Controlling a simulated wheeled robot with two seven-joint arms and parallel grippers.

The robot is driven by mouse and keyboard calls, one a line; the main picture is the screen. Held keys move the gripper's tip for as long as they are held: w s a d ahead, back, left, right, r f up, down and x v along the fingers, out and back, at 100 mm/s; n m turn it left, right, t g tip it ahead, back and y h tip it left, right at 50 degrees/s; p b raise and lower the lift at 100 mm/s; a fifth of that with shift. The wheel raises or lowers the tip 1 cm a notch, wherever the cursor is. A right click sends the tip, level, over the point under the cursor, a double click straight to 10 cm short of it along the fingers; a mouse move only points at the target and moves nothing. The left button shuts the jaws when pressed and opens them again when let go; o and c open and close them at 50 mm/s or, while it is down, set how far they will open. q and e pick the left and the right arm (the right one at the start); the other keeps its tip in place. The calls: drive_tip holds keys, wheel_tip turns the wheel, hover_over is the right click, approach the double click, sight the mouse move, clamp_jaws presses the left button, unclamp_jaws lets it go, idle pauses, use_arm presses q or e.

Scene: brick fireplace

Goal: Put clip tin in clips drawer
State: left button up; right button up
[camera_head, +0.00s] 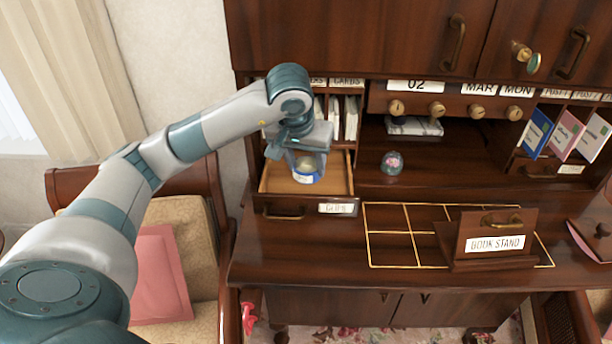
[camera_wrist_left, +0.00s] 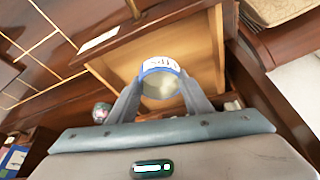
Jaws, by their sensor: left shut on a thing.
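The clip tin (camera_head: 306,171) is a small round tin with a blue rim and a white label. My left gripper (camera_head: 302,166) is shut on it and holds it over the open clips drawer (camera_head: 336,184). In the left wrist view the tin (camera_wrist_left: 160,68) sits between the two fingers (camera_wrist_left: 160,92), with the drawer's bare wooden floor (camera_wrist_left: 203,45) behind it. The drawer is pulled out and its front carries a label and a dark handle. I cannot tell whether the tin touches the drawer floor. My right gripper is not in view.
A book stand (camera_head: 490,243) stands on the desk at the right, by a gold-lined grid (camera_head: 390,219). A glass paperweight (camera_head: 392,162) sits right of the drawer. Card slots (camera_head: 351,117) rise behind the drawer. A chair with a pink cushion (camera_head: 160,275) is at the left.

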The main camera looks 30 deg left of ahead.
sight(306, 176)
use_arm(q)
drive_tip(key=shift+f+p, duration=0.65)
drive_tip(key=shift+f, duration=1.25)
drive_tip(key=shift+f, duration=0.15)
drive_tip(key=o, duration=1)
drive_tip(key=shift+r, duration=0.25)
